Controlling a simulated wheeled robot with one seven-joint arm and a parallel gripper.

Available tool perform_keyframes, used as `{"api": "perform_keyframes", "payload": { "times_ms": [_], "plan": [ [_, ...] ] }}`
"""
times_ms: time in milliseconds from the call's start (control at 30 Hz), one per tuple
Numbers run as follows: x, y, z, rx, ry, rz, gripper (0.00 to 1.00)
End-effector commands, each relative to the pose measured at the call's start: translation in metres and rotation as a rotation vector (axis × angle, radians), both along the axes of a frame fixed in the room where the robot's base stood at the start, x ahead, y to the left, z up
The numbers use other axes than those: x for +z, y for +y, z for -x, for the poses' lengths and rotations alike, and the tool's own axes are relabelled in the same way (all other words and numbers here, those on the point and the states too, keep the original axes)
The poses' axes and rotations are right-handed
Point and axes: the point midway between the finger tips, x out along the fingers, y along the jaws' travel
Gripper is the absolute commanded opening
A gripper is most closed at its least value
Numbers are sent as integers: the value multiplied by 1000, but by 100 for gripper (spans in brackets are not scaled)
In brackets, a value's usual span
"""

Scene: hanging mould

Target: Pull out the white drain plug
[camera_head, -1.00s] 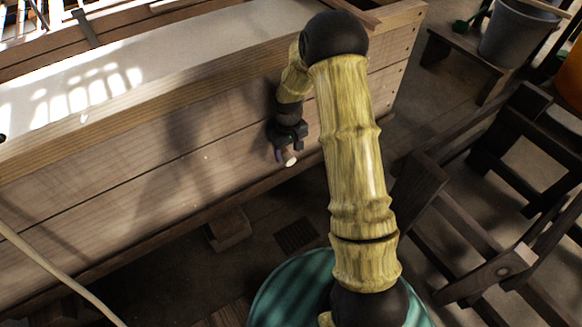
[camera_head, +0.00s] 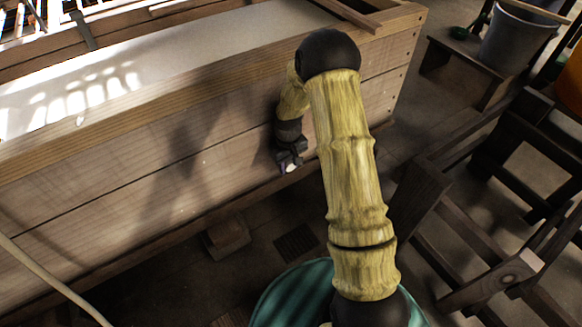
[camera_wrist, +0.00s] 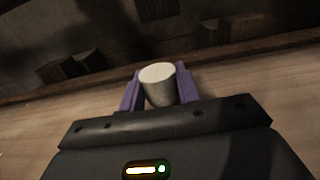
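The white drain plug (camera_wrist: 159,87) is a short pale cylinder, and its round face shows clearly in the wrist view. In the head view the plug (camera_head: 291,168) is a small white spot low on the wooden vat's front wall (camera_head: 150,165). My gripper (camera_wrist: 159,84) has one purple finger on each side of the plug, and both look to be against it. My gripper also shows in the head view (camera_head: 290,157), close to the wall. The plug's inner end is hidden, so I cannot tell how deep it sits.
A dark wooden frame (camera_head: 470,270) stands at the right. A grey bucket (camera_head: 518,40) on a low bench is at the upper right. A pale hose or cord (camera_head: 50,280) runs at the lower left. Open floor lies below the vat.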

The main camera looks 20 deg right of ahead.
Motion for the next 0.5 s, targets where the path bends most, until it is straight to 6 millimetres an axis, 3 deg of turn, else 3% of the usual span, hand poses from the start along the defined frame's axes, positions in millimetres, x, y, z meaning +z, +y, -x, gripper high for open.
{"api": "perform_keyframes", "payload": {
  "times_ms": [167, 500],
  "plan": [
    [0, -1, 3, 0, 2, 1, 10],
    [1, -12, 34, -2, 3, 2, 10]
  ]
}}
